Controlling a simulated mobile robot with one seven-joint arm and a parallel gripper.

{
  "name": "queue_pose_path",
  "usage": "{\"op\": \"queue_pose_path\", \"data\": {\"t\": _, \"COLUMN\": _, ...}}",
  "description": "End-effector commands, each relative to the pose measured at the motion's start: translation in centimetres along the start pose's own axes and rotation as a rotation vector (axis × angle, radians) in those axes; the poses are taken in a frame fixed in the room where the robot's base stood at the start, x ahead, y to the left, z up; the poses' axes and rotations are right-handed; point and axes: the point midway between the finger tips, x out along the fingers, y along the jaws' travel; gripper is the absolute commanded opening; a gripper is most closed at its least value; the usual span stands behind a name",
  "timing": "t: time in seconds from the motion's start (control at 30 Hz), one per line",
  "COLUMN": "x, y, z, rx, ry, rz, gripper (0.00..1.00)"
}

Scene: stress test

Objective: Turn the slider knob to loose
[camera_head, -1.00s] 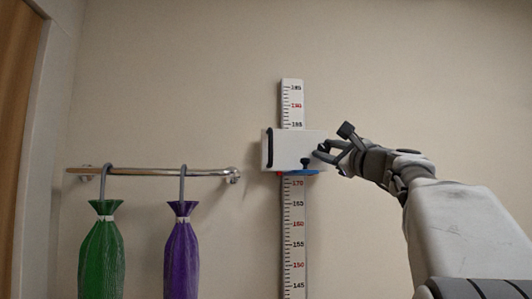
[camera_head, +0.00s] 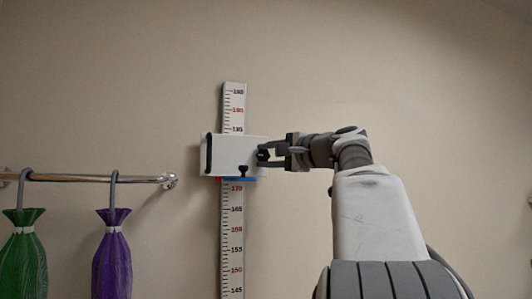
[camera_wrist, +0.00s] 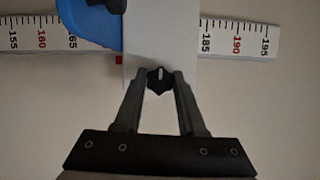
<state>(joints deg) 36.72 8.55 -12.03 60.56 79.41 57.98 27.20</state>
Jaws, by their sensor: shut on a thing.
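A white slider block (camera_head: 228,153) sits on a vertical measuring scale (camera_head: 233,210) on the wall, just above the 170 mark. A small dark knob (camera_wrist: 159,79) with a pale line on it stands at the block's right side. My gripper (camera_head: 264,154) reaches in from the right and is shut on this knob. In the wrist view, the tips of my gripper (camera_wrist: 159,78) touch it from both sides. The fingers partly hide the knob in the head view. Any loose or tight lettering cannot be read.
A second black knob (camera_head: 242,170) sits at the block's lower edge, by a blue plate (camera_wrist: 92,25). A metal rail (camera_head: 80,179) at left carries a green bag (camera_head: 23,255) and a purple bag (camera_head: 112,260). The wall right of the scale is bare.

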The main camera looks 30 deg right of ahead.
Motion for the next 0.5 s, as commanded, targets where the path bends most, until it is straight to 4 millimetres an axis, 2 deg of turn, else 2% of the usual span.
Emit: {"op": "queue_pose_path", "data": {"t": 0.5, "x": -0.04, "y": -0.2, "z": 0.02, "rx": -0.068, "ry": 0.002, "rz": 0.023, "gripper": 0.0}}
